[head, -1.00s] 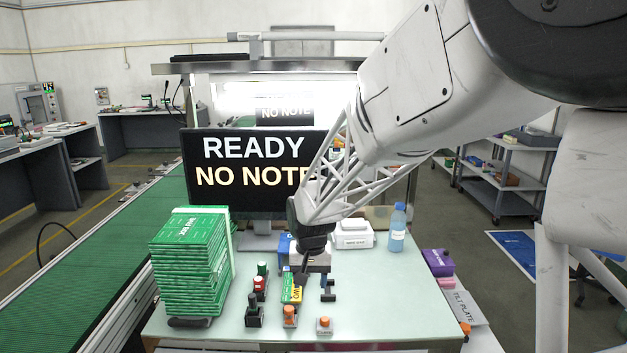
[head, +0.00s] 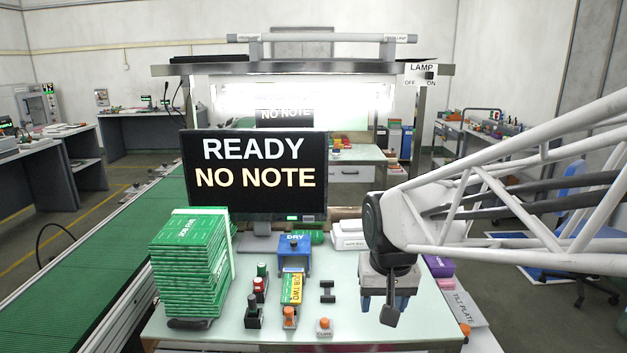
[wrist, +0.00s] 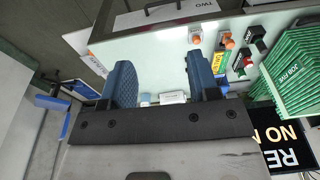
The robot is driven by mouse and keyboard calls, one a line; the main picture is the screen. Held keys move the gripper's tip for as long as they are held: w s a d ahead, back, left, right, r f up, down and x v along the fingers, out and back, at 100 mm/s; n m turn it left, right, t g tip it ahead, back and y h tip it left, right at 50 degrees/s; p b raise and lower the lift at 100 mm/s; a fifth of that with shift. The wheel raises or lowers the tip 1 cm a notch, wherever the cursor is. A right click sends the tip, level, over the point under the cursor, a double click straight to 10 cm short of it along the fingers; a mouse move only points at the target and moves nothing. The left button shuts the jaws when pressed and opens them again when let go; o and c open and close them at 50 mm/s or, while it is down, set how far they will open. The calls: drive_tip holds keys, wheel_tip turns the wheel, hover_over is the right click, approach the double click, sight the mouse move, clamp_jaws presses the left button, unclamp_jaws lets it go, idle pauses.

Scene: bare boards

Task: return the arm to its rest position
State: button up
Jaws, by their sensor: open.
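My gripper (head: 385,300) hangs over the right side of the pale worktable (head: 225,325), pointing down. Nothing is held in it. In the wrist view its two blue fingers (wrist: 162,82) stand wide apart with the pale table top between them. My white lattice arm reaches in from the right of the head view. The gripper hides part of the table's right side, and the water bottle does not show in the head view.
A green board stack (head: 190,265) stands at the table's left. A monitor (head: 255,178) stands behind. A purple box (head: 440,266) is right of the gripper.

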drive_tip(key=s+d, duration=0.3)
drive_tip(key=s, duration=0.4)
drive_tip(key=s+d+t, duration=0.1)
drive_tip(key=s+d, duration=0.2)
drive_tip(key=s, duration=0.5)
drive_tip(key=shift+s+r, duration=0.15)
drive_tip(key=shift+r, duration=0.05)
